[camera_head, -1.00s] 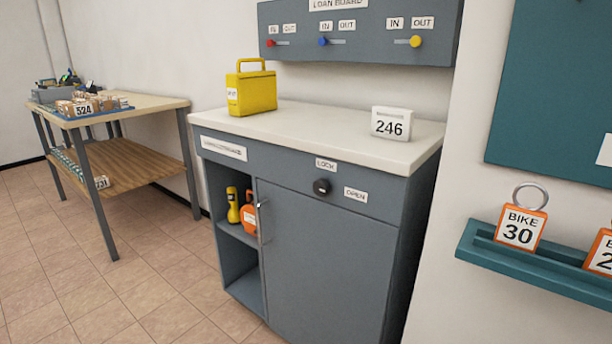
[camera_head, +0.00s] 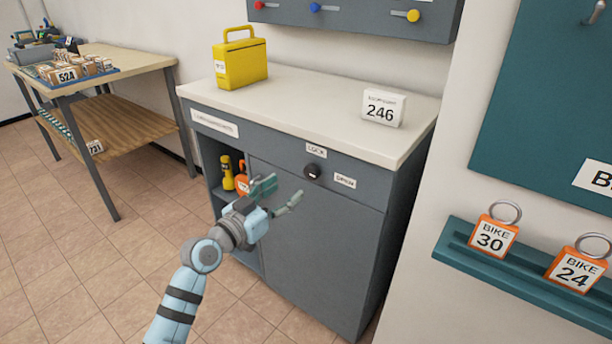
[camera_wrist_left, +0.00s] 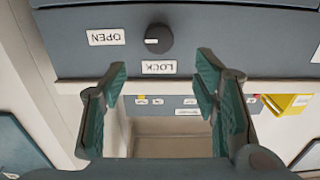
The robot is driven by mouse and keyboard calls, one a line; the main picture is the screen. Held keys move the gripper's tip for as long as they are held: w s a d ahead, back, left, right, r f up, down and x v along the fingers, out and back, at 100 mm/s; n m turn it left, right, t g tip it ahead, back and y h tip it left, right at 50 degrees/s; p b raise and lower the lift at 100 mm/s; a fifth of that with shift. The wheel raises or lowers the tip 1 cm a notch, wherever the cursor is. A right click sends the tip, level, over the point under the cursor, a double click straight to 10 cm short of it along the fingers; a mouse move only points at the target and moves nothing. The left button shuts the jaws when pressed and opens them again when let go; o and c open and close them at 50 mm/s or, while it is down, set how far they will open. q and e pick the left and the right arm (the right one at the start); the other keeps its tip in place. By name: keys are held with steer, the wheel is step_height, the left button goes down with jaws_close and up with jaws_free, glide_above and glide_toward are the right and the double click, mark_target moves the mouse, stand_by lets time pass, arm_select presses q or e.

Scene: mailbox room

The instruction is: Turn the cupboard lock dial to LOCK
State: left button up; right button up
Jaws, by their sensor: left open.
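The black round lock dial (camera_head: 313,171) is on the grey cupboard's (camera_head: 345,235) upper front panel. The LOCK label (camera_head: 316,150) is above it and the OPEN label (camera_head: 345,181) is to its right. In the left wrist view the dial (camera_wrist_left: 158,38) appears upside down, with a small light mark on its side toward OPEN. My left gripper (camera_head: 281,192) is open and empty, in front of the cupboard, apart from the dial and left of and below it in the head view. Its spread fingers (camera_wrist_left: 162,75) show in the left wrist view. My right gripper is not in view.
A yellow box (camera_head: 240,65) and a white 246 sign (camera_head: 382,107) stand on the cupboard top. A teal rail (camera_head: 520,275) with orange bike tags is on the right wall. A wooden table (camera_head: 120,65) stands at the left. Open floor lies in front.

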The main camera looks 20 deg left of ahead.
mark_target(309, 173)
arm_select(q)
steer(key=b+x, duration=0.2)
steer(key=x, duration=0.6)
steer(key=shift+w+d+f, duration=0.1)
steer(key=shift+w+f, duration=0.05)
steer(key=shift+f, duration=0.05)
steer(key=shift+w+d+r, duration=0.1)
steer(key=shift+w+d, duration=0.05)
steer(key=shift+w, duration=0.2)
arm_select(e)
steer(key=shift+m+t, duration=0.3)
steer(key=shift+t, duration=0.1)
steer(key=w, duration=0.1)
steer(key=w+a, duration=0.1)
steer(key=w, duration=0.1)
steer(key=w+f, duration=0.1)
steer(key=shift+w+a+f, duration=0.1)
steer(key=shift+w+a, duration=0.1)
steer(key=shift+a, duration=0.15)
arm_select(q)
steer(key=c, duration=1.1)
